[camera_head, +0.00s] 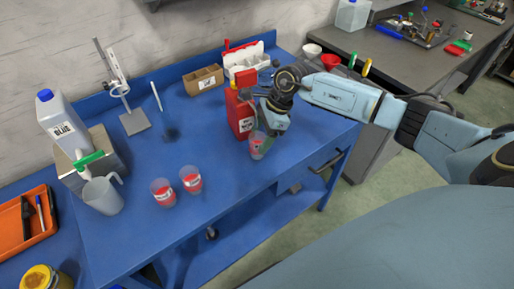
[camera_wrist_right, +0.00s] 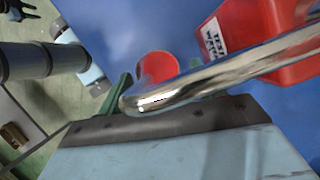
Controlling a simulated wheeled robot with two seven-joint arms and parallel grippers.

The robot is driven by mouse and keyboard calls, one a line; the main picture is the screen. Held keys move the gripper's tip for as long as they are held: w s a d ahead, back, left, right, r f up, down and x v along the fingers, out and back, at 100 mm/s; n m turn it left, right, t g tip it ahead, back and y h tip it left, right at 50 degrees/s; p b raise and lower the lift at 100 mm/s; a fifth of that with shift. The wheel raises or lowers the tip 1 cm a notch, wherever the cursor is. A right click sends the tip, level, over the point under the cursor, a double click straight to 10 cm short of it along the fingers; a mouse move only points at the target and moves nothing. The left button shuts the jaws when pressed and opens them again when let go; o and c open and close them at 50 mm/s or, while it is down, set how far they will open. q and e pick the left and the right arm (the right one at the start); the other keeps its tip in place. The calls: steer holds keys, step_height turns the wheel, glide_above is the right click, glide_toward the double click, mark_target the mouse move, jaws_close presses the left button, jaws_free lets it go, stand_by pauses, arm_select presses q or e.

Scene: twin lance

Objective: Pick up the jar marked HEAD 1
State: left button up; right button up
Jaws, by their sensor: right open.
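Three clear jars with red contents and small labels are on the blue table. Two stand close together at the front, a left one (camera_head: 162,193) and a right one (camera_head: 191,180). The third jar (camera_head: 257,147) is near the right edge, by the red can (camera_head: 238,115). The labels are too small to tell which says HEAD 1. My right gripper (camera_head: 264,132) is open, just above and beside the third jar. In the right wrist view a red round jar (camera_wrist_right: 157,67) shows beyond the green fingers, partly hidden by a shiny metal bar (camera_wrist_right: 160,98). My left gripper is out of view.
The red can also fills the upper right of the wrist view (camera_wrist_right: 262,35). A cardboard box (camera_head: 203,80) and a white rack (camera_head: 246,62) stand behind. A measuring jug (camera_head: 103,196), large bottle (camera_head: 62,125) and metal stand (camera_head: 134,123) are at left. The table's middle is mostly clear.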

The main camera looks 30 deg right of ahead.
steer(key=shift+a+f, duration=0.2)
steer(key=shift+f, duration=0.35)
steer(key=c, duration=1.2)
steer(key=shift+o, duration=0.2)
steer(key=shift+r, duration=0.2)
